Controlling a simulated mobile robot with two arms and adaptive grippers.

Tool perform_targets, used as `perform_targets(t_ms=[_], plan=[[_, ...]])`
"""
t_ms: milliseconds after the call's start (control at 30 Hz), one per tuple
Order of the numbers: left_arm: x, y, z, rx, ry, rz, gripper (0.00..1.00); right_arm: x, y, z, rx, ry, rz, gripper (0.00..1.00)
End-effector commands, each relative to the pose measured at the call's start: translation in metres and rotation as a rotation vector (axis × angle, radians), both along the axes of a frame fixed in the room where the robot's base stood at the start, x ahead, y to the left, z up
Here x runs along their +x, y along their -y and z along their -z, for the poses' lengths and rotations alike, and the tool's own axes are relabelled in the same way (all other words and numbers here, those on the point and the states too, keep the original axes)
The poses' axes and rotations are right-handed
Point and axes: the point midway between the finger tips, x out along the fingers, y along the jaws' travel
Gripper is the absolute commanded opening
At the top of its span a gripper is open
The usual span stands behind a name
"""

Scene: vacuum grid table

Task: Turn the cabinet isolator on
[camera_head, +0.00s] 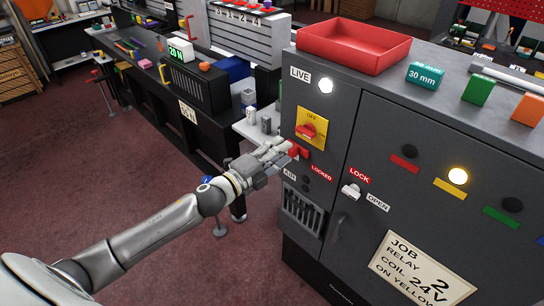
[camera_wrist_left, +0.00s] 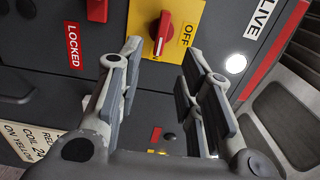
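The cabinet isolator is a red rotary knob (camera_head: 307,131) on a yellow plate (camera_head: 319,118) on the grey cabinet's front. OFF is printed above the knob; no ON label can be read. The knob also shows in the left wrist view (camera_wrist_left: 163,32). A red piece (camera_head: 299,151) sits just below the plate, by the LOCKED label (camera_head: 321,173). My left gripper (camera_head: 284,153) is in front of the cabinet, just below and left of the knob. In the left wrist view its fingers (camera_wrist_left: 163,58) are spread and empty, with the knob beyond the gap. My right gripper is not in view.
The LIVE lamp (camera_head: 325,85) glows white and a yellow-side lamp (camera_head: 457,176) is lit. A white latch (camera_head: 350,190) sits between LOCK and OPEN. A red tray (camera_head: 352,48) and coloured blocks stand on the cabinet (camera_head: 395,85). A black workbench (camera_head: 180,110) stands behind at left.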

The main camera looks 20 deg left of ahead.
Motion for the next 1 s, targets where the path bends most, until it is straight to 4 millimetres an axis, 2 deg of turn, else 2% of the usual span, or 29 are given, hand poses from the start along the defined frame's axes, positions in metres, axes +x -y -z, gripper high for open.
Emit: perform_targets(t_ms=[100,300,833,933,1000], plan=[[-0.013,-0.004,0.001,-0.001,-0.001,0.001,0.34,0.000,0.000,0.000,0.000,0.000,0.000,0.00],[-0.023,-0.008,0.000,0.000,0.000,0.002,0.34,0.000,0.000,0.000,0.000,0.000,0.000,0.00],[-0.024,-0.009,0.001,-0.001,-0.001,0.000,0.34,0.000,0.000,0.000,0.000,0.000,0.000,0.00],[-0.022,-0.015,0.014,-0.019,-0.029,-0.020,0.34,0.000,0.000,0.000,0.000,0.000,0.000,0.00],[-0.020,-0.025,0.039,-0.056,-0.082,-0.057,0.34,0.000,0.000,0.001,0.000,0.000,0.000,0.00]])
